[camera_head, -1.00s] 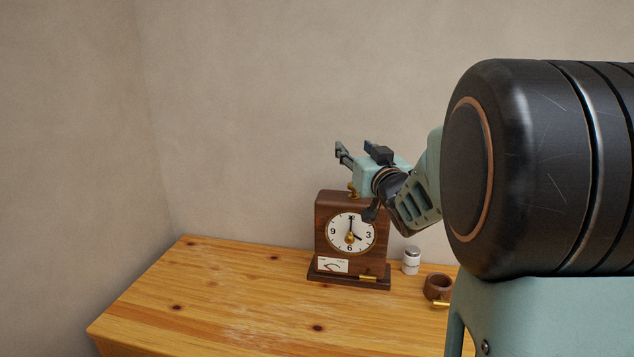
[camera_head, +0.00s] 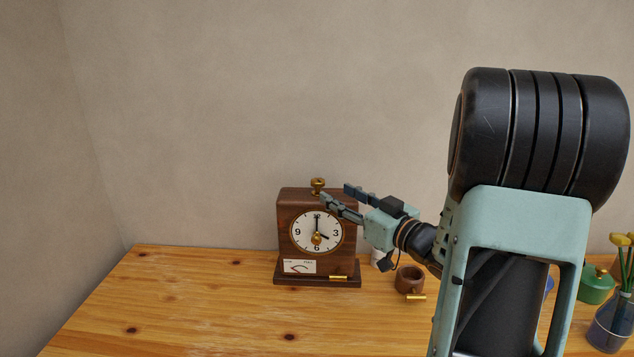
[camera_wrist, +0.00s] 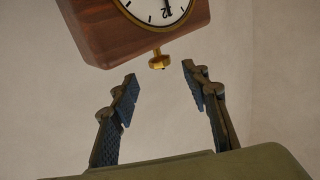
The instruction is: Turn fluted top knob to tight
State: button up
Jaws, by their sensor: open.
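A wooden clock (camera_head: 290,215) with a white dial stands upright on the table, and it shows upside down in the wrist view (camera_wrist: 100,30). The brass fluted knob (camera_head: 318,184) sits on a short stem on top of the clock. It also shows in the wrist view (camera_wrist: 159,61), roughly midway between the fingers but beyond their tips. My gripper (camera_head: 334,193) is open and empty, its fingers pointing left toward the clock's top in the head view. The knob appears clear of both fingers. A small gauge (camera_head: 299,266) is on the clock's lower front; its lettering is too small to read.
A brown wooden cup (camera_head: 410,280) and a brass piece (camera_head: 416,297) are right of the clock. A white container (camera_head: 377,258) is partly hidden behind my gripper. A green pot (camera_head: 595,288) and a vase with yellow flowers (camera_head: 610,330) stand far right. The table's left is clear.

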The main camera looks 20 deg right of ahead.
aim_at(322, 185)
jog(key=x, duration=0.9)
jog(key=shift+p, duration=0.35)
jog(key=shift+c, duration=0.7)
grip_shut()
